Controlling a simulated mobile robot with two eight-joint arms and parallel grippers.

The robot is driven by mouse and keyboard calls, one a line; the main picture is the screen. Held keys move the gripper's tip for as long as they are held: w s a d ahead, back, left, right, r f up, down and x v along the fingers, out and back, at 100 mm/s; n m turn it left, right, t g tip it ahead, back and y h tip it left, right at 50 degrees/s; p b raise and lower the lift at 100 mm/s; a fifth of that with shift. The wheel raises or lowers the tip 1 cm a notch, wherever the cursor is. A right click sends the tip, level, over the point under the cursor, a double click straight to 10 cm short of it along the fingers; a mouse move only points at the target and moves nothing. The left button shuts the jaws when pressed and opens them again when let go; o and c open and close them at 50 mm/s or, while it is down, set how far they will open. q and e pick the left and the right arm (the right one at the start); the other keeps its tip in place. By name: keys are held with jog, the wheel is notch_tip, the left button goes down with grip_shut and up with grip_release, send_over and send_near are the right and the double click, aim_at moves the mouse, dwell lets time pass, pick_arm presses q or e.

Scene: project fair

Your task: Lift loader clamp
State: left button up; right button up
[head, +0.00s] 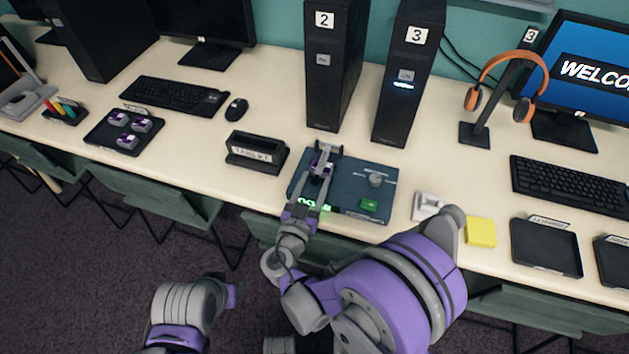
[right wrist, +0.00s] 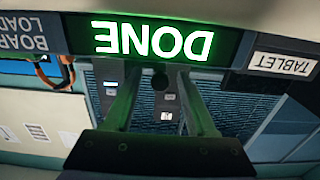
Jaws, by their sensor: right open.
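The board loader (head: 350,205) is a dark blue flat unit near the table's front edge, with a grey knob and a green button on its right side. Its clamp (head: 328,150) seems to be the grey part at the back left, largely covered by my right gripper (head: 322,172). A lit green "DONE" display (right wrist: 155,42) shows upside down there. I cannot tell whether the fingers straddle the clamp. My left gripper is out of view.
A black holder labelled TABLET (head: 256,153) stands left of the loader. Towers 2 (head: 333,60) and 3 (head: 408,70) stand behind. A small light-grey item (head: 427,206) and a yellow pad (head: 481,232) lie to the right. A tray with purple-grey parts (head: 97,137) is far left.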

jog(key=shift+w+d, duration=0.1)
jog(key=shift+w, duration=0.15)
grip_shut()
dwell(1.4)
